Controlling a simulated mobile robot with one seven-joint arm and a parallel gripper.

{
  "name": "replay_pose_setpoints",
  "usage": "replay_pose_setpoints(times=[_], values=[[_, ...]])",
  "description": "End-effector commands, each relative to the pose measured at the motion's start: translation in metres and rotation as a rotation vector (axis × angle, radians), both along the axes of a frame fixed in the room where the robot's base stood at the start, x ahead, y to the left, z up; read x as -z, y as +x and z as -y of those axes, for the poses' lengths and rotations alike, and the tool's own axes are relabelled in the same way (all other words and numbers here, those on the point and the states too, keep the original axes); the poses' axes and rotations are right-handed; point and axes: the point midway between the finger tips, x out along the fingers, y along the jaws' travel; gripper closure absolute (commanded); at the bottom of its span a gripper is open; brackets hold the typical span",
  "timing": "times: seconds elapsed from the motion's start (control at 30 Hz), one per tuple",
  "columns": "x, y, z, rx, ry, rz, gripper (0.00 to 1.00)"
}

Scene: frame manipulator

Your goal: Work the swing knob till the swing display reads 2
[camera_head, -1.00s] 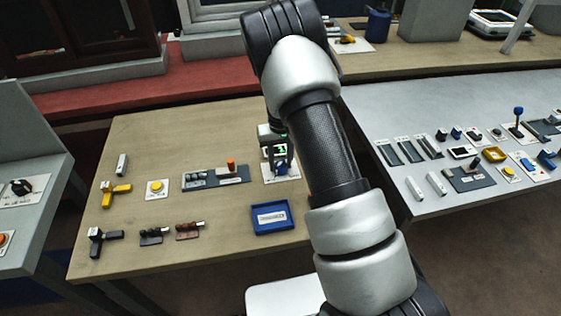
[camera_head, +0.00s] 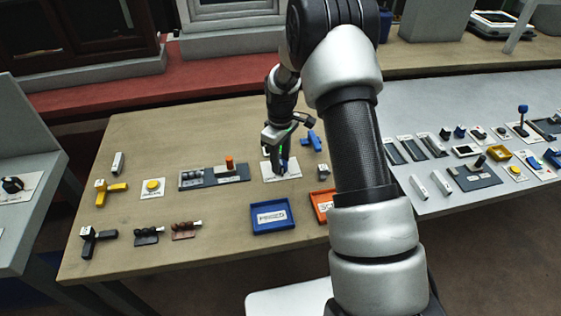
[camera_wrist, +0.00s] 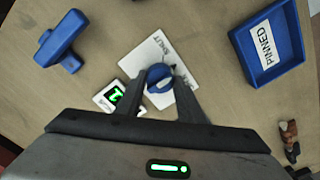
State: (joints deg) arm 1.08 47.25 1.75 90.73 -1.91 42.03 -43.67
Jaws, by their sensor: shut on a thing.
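The blue swing knob (camera_wrist: 158,77) sits on a white plate (camera_wrist: 160,54) with printed lettering. My gripper (camera_wrist: 161,92) is shut on the knob, one finger on each side of it. In the head view my gripper (camera_head: 277,163) points down over the white plate (camera_head: 292,172), and it mostly hides the knob. The swing display (camera_wrist: 112,96) is a small white box with a lit green digit beside the knob. The digit is turned and partly blocked by a finger; I cannot read it for certain.
A blue tray (camera_head: 270,230) labelled PINNED lies in front of the plate, and an orange tray (camera_head: 322,218) is right of it. A blue T-shaped piece (camera_wrist: 62,42) stands nearby. A grey block panel (camera_head: 200,184) and yellow button (camera_head: 152,185) lie to the left.

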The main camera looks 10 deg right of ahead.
Motion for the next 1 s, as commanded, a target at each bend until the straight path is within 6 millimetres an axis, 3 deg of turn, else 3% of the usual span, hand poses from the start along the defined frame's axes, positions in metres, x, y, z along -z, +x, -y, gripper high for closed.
replay_pose_setpoints(times=[0.6, 1.0], values=[[-0.0007, -0.0001, 0.0006, -0.556, 0.001, -0.001, 0.88], [-0.0002, -0.0002, 0.0008, -0.759, 0.0, -0.001, 0.88]])
